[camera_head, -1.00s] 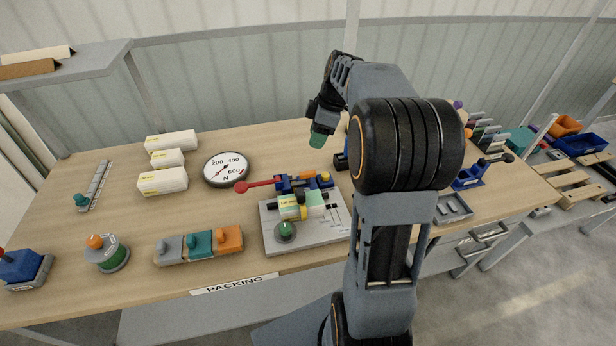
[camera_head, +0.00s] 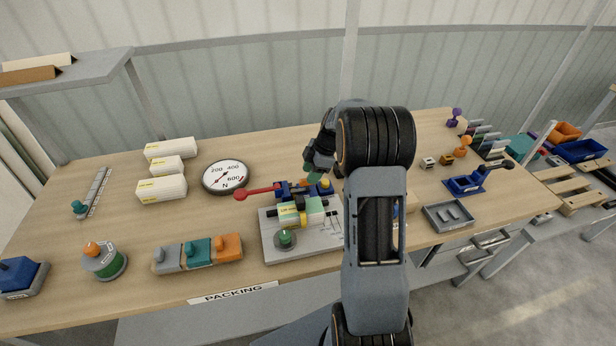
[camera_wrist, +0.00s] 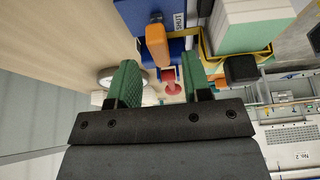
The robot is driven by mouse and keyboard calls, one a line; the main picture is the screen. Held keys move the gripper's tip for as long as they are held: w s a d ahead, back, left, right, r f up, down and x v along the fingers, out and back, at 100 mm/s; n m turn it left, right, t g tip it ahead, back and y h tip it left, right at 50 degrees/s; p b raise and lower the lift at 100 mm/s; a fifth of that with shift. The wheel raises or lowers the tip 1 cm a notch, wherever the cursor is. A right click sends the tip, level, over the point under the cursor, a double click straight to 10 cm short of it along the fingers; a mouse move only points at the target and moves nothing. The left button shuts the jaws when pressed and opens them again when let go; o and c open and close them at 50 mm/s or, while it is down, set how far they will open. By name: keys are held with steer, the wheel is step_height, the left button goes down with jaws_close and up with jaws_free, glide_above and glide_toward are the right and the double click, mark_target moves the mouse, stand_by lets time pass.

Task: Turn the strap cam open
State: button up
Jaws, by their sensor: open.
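A strapping fixture on a grey plate (camera_head: 272,243) stands near the table's middle. It has a blue housing (camera_head: 282,188), a red ball-ended lever (camera_head: 245,194) pointing left and a pale green block (camera_head: 314,206) with a yellow strap. In the wrist view an orange lever (camera_wrist: 157,45) sits on the blue housing (camera_wrist: 140,12), just beyond the fingertips; I cannot tell for certain that it is the strap cam. My gripper (camera_wrist: 160,74) is open and empty, its green fingers spread either side of the orange lever's line. The red ball (camera_wrist: 172,88) shows between them, lower down. In the head view my gripper (camera_head: 313,172) hangs over the housing's back.
A round dial (camera_head: 226,176) and white cartons (camera_head: 162,189) lie to the left. Orange, teal and grey blocks (camera_head: 198,252) sit in front left. A grey tray (camera_head: 436,219) and a blue lever stand (camera_head: 464,186) are to the right.

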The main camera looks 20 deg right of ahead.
mark_target(303, 186)
steer(key=shift+x, duration=1.25)
steer(key=shift+c, duration=0.4)
jaws_close()
steer(key=shift+a, duration=0.1)
